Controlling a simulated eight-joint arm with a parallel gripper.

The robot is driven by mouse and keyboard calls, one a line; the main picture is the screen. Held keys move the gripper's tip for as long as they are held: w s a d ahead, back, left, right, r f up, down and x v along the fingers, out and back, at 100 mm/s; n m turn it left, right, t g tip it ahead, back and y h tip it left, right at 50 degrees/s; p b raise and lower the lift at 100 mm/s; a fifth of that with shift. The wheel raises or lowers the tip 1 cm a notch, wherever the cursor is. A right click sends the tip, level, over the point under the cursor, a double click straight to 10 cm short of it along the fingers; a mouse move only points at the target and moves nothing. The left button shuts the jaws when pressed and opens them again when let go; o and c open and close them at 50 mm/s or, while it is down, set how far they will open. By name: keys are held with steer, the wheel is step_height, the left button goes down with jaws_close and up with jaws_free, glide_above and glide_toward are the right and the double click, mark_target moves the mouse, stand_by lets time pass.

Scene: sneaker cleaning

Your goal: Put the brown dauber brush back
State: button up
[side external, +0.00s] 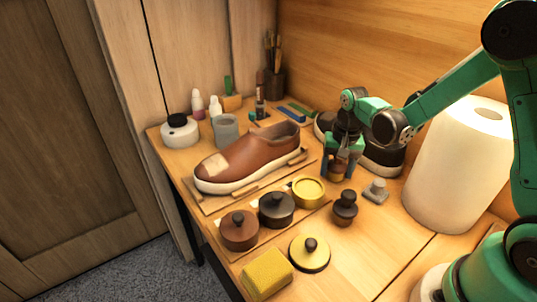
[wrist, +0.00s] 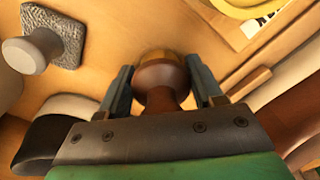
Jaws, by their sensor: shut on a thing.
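The brown dauber brush (side external: 336,173) is between the fingers of my gripper (side external: 338,164), in front of the dark shoes. In the wrist view the brush (wrist: 162,84) shows its rounded brown body and narrower neck between the two fingers of my gripper (wrist: 165,92). The gripper is shut on it. The brush is low over the wooden table; I cannot tell whether it touches the surface. A dark dauber (side external: 344,208) stands on the table nearer the camera. The open yellow tin (side external: 307,192) is left of the held brush, with a dark tin (side external: 276,210) and a brown tin (side external: 239,231) beyond.
A brown shoe (side external: 248,160) rests on a board at left. Dark shoes (side external: 383,156) and a white paper roll (side external: 458,165) stand behind and right. A small grey knobbed block (side external: 376,190) is close by. A yellow-topped lid (side external: 309,254) and yellow sponge (side external: 267,275) lie in front.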

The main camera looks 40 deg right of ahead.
steer(key=o, duration=1.2)
steer(key=shift+f, duration=0.15)
step_height(320, 180, up, 12)
steer(key=shift+s+d+f, duration=0.1)
steer(key=shift+s, duration=0.05)
steer(key=shift+s+r, duration=0.1)
steer(key=shift+r, duration=0.2)
steer(key=shift+s+a+r+n+t, duration=0.15)
steer(key=shift+s+a+n+t, duration=0.95)
steer(key=shift+a+n, duration=0.3)
steer(key=shift+s+a+r+n+t, duration=0.1)
steer(key=shift+s+a+n+t, duration=0.8)
steer(key=shift+a+n+t, duration=0.45)
steer(key=shift+s+a+r+n+t, duration=0.15)
steer(key=shift+s+a+n+t, duration=0.85)
steer(key=shift+a+n, duration=0.4)
steer(key=shift+d, duration=0.15)
